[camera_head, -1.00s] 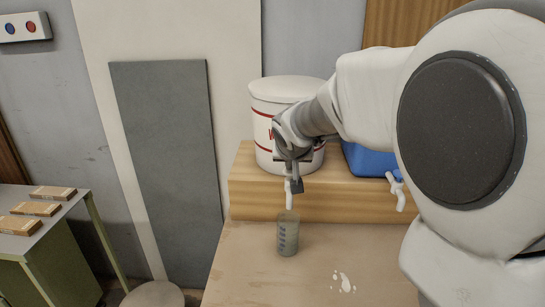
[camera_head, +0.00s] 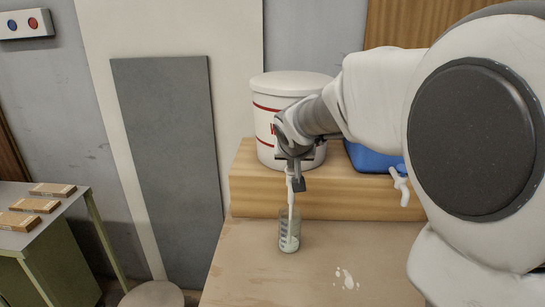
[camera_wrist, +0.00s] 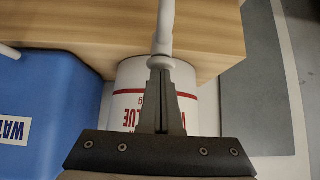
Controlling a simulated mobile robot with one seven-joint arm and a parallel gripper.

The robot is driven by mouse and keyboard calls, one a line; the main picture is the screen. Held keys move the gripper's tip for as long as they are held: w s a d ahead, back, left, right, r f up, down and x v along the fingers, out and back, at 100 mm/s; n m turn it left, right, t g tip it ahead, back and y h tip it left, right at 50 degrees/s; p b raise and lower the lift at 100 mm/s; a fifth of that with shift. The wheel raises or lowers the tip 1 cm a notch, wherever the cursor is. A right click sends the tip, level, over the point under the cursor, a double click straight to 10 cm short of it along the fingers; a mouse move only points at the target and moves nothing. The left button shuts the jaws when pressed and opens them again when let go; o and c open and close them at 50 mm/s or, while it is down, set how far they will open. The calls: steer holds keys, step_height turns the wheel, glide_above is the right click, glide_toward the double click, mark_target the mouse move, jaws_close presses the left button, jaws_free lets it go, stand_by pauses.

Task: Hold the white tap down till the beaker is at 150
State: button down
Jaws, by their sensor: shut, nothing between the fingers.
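The white tap (camera_head: 290,182) sticks out from the white glue bucket (camera_head: 275,100), which has red bands. In the wrist view the tap (camera_wrist: 164,30) lies at the fingertips. My gripper (camera_wrist: 161,72) is shut and empty, its tips against the tap's lever end as far as I can tell. In the head view my gripper (camera_head: 297,172) is at the tap, partly hiding it. A white stream runs from the tap into the clear beaker (camera_head: 289,232), which stands upright below on the bench. White liquid shows low in the beaker; its marks are too small to read.
The bucket stands on a wooden step (camera_head: 340,200). A blue water container (camera_head: 372,158) with its own white tap (camera_head: 400,186) is to the right. A white spill (camera_head: 345,278) marks the bench (camera_head: 240,280). A side table (camera_head: 75,212) holds wooden blocks.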

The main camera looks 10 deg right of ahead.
mark_target(292, 172)
steer(key=shift+s+f, duration=0.25)
steer(key=shift+f, duration=0.4)
steer(key=r+p, duration=0.2)
steer(key=r, duration=0.1)
steer(key=r+p, duration=0.1)
steer(key=r, duration=0.1)
steer(key=shift+w, duration=0.25)
steer(key=v, duration=1)
steer(key=shift+r, duration=0.15)
